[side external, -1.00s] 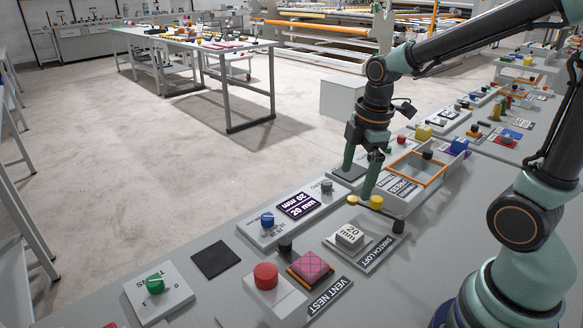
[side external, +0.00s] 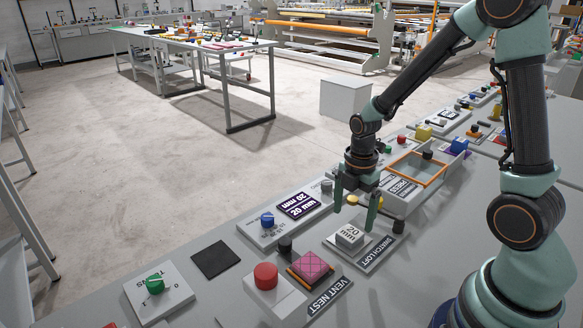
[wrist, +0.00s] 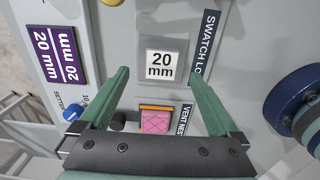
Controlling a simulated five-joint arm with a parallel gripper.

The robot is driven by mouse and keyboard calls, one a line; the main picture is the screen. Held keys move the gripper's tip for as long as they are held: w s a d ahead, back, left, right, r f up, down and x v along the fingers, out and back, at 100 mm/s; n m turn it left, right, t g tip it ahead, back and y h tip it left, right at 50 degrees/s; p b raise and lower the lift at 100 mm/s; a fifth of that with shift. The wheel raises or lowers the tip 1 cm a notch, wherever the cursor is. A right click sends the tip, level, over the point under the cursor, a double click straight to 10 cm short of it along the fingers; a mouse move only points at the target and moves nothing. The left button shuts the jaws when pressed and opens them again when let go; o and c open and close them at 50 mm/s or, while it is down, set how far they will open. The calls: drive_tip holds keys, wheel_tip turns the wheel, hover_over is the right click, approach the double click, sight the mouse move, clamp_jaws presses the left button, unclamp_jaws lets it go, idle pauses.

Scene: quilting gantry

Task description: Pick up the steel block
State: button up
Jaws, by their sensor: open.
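My gripper (side external: 354,214) is open and empty, pointing down above the block's area. In the wrist view my gripper (wrist: 158,74) has its two green fingers spread wide, one on each side. I see no contact between fingers and block.
A pink quilted swatch (side external: 311,267) sits in the VENT NEST beside a red button (side external: 265,276). A "20 mm" display (side external: 298,206) and blue knob (side external: 267,220) stand to the left. A yellow knob (wrist: 113,2) is near the block. A dark square pad (side external: 215,259) lies left.

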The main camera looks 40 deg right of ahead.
sight(350, 233)
wheel_tip(350, 233, down, 4)
drive_tip(key=shift+s+a+r, duration=0.15)
drive_tip(key=shift+r, duration=0.1)
drive_tip(key=shift+f, duration=0.7)
clamp_jaws()
